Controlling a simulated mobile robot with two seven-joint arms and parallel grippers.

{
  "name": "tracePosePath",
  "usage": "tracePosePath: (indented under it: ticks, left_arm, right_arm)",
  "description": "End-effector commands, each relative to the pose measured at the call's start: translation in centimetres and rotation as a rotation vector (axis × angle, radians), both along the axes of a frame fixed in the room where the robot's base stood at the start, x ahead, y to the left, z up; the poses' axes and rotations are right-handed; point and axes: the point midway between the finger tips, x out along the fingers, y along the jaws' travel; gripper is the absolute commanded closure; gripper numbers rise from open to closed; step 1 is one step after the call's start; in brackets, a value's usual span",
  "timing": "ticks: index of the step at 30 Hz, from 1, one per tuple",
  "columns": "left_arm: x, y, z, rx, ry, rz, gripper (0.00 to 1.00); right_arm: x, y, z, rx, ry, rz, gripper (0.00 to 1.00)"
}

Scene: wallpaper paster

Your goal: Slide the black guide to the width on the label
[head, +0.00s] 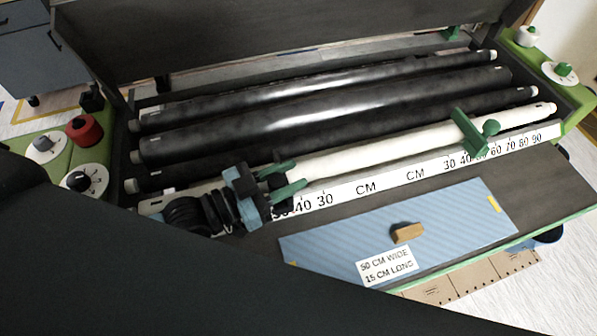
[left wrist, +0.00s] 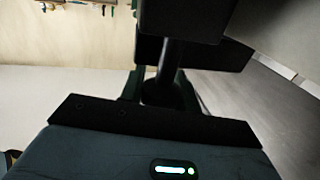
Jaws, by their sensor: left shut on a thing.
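The black guide (head: 273,180) is mostly hidden by my left gripper at the left part of the white ruler strip (head: 345,193). My left gripper (head: 284,179) has its green fingers shut on the guide's black knob, near the marks 50, 40 and 30; the exact mark is covered. In the left wrist view the black guide (left wrist: 185,20) shows as a block and post, with the knob between the fingers (left wrist: 158,88). The label (head: 386,267) reads 50 CM WIDE, 15 CM LONG. My right gripper is not in view.
A green guide (head: 472,134) with a round knob sits at the strip's right part. Black rollers (head: 330,115) and a white roller (head: 385,146) lie behind. A blue sheet (head: 440,222) with a wooden block (head: 407,233) lies in front. Dials and a red knob (head: 84,130) stand left.

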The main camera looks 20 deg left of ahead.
Motion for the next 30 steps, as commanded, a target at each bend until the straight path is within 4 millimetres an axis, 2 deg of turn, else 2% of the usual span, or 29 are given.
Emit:
tracePosePath:
  ticks: [1, 6, 16, 17, 21, 30]
  left_arm:
    - [-0.5, 0.8, -0.2, 0.009, 0.002, 0.001, 1.0]
    - [-1.4, 2.0, -0.1, 0.007, 0.002, -0.002, 1.0]
    - [-1.5, 2.1, -0.1, 0.007, 0.002, -0.003, 1.0]
    - [-1.4, 2.1, -0.1, 0.007, 0.002, -0.003, 0.64]
    - [-1.4, 2.1, -0.1, 0.006, 0.002, -0.003, 0.46]
    - [-1.5, 2.1, 0.0, 0.004, 0.002, -0.003, 0.46]
  right_arm:
    - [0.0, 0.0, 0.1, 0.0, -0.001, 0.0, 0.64]
    - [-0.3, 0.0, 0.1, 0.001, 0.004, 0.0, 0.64]
    - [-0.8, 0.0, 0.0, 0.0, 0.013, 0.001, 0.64]
    - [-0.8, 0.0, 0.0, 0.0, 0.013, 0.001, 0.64]
    - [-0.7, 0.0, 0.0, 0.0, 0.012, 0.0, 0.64]
    - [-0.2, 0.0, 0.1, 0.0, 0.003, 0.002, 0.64]
